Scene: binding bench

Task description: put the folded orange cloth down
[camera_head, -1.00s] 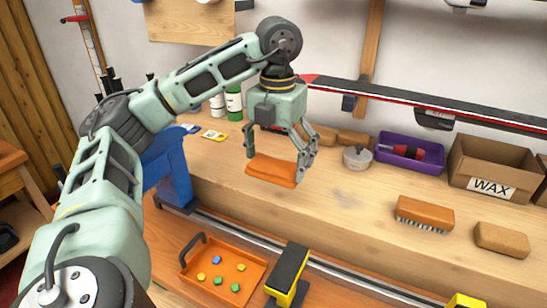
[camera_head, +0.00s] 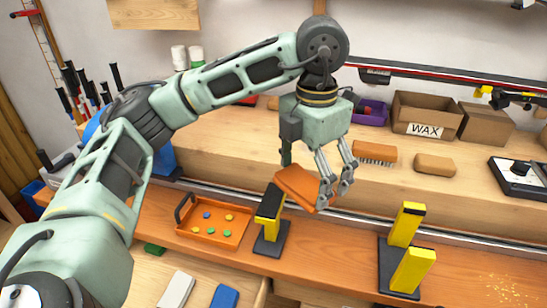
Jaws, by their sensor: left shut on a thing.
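The folded orange cloth (camera_head: 299,187) is in my left gripper (camera_head: 318,184), which is shut on it. The cloth is tilted, its right end lower. In the picture it shows in front of the raised bench's front edge, just right of the black-topped yellow stand (camera_head: 270,204). I cannot tell whether it touches the stand; it seems held above the lower orange bench top (camera_head: 340,243). My right gripper is not in view.
An orange tray (camera_head: 212,238) with small coloured pieces lies left of the stand. Two yellow supports (camera_head: 408,225) stand to the right. On the raised bench are a brush (camera_head: 374,152), a tan block (camera_head: 435,164) and a WAX box (camera_head: 427,115). A metal rail runs along its foot.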

